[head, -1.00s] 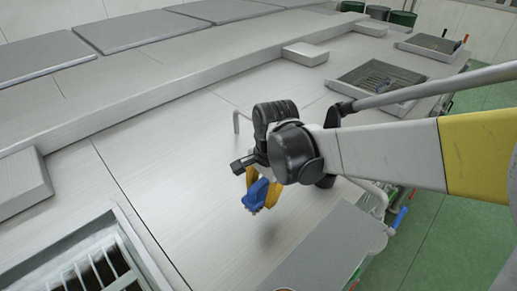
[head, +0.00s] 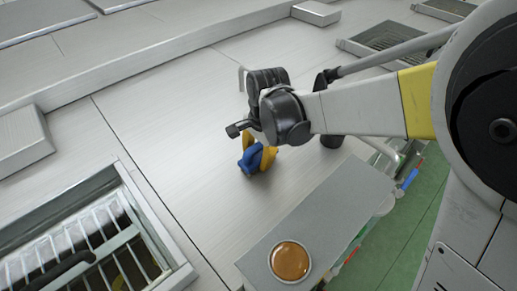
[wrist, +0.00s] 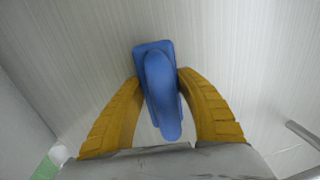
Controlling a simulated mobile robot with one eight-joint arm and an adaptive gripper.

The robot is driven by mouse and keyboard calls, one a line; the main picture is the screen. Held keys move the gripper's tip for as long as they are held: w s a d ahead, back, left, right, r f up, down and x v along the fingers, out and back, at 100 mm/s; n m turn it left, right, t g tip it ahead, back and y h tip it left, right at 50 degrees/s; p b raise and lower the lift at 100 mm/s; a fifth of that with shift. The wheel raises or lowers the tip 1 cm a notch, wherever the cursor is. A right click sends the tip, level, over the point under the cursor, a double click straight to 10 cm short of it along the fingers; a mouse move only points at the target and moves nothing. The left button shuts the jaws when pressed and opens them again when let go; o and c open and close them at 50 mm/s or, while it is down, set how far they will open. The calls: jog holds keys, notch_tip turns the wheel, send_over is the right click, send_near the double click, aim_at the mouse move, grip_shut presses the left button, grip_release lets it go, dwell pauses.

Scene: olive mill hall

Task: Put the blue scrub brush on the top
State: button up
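The blue scrub brush (head: 252,160) is between the yellow fingers of my gripper (head: 258,156), low over the pale metal top (head: 180,125). In the wrist view the brush (wrist: 157,90) shows its long blue handle, with a finger against each side near its far end. My gripper (wrist: 159,82) is shut on it. The brush's underside is hidden in the wrist view. I cannot tell for sure whether it touches the top.
A grated opening (head: 90,245) is at the lower left. A grey side table (head: 325,220) holds a round dish of amber-brown contents (head: 290,261) at its near end. A raised ledge (head: 150,60) runs behind. The top around the brush is clear.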

aim_at(261, 158)
jog(key=o, duration=0.3)
jog(key=shift+w, duration=0.1)
notch_tip(261, 158, up, 12)
jog(key=s+d+p, duration=0.1)
jog(key=p, duration=0.7)
jog(key=s+d+r+n+t, duration=0.2)
jog(key=s+d, duration=0.2)
jog(key=d, duration=0.3)
jog(key=s+d+r+n+t, duration=0.2)
jog(key=s+d+n, duration=0.1)
jog(key=d, duration=0.5)
jog(key=s+d+r+n+t, duration=0.2)
jog(key=s+d+r+n, duration=0.1)
jog(key=s+d, duration=0.2)
jog(key=shift+d+h, duration=0.4)
jog(key=shift+d, duration=0.85)
jog(key=shift+s+d, duration=0.25)
jog(key=shift+d, duration=0.1)
jog(key=shift+w, duration=0.1)
